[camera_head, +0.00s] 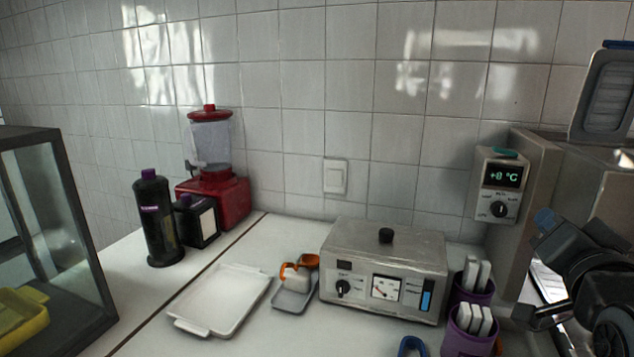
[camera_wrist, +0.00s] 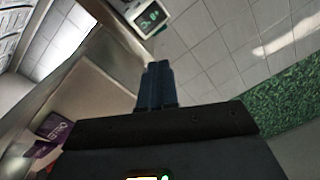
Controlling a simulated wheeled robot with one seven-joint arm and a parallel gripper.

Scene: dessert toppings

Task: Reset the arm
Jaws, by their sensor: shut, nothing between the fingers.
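My gripper (camera_wrist: 157,85) shows in the wrist view. Its dark blue fingers are pressed together with nothing between them, and they point up in the picture toward the tiled wall. In the head view my dark arm (camera_head: 590,275) is folded at the right edge, beside the right end of the counter. I cannot tell clearly where the fingertips are in the head view. The gripper touches nothing that I can see.
A grey metal appliance (camera_head: 385,250), purple cups (camera_head: 462,343) and a wall thermostat (camera_head: 499,186) are left of my arm. A white tray (camera_head: 222,299), red blender (camera_head: 210,160), black bottle (camera_head: 157,220) and glass case (camera_head: 50,240) stand further left.

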